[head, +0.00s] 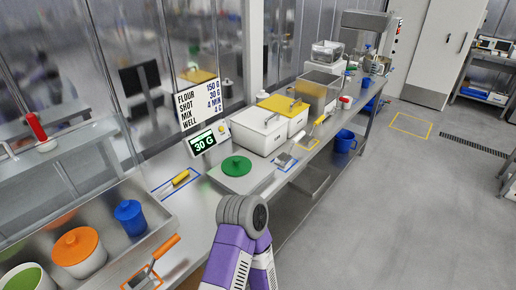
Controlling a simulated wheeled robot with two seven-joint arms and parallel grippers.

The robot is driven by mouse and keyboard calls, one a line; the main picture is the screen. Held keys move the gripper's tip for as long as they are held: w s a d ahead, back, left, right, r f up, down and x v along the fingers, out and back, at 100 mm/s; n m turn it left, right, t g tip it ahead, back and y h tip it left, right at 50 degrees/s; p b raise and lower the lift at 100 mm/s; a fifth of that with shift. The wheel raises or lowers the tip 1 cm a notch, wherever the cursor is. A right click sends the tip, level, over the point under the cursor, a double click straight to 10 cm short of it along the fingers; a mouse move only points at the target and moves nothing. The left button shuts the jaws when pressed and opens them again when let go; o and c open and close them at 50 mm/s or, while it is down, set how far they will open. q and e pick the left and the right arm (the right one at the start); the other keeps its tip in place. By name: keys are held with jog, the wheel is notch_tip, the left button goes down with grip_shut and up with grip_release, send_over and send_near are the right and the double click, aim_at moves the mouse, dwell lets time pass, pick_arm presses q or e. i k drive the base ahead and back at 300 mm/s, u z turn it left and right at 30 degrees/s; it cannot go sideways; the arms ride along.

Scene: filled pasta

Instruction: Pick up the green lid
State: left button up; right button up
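The green lid (236,166) is a round disc with a small knob on top. It lies flat on the pale plate of the scale (258,180), near the middle of the counter. Nothing touches the lid from above. A purple and grey link of my own arm rises from the bottom edge, in front of the scale and apart from the lid. Neither of my grippers shows in the head view.
A steel tray (160,213) at lower left holds an orange-lidded pot (78,251), a blue container (130,216) and a white pot with green inside (24,279). An orange-handled scoop (165,246) lies before it. White bins (258,134) stand behind the scale.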

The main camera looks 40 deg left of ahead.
aim_at(237, 166)
jog(key=i, duration=2.35)
jog(key=u, duration=3.1)
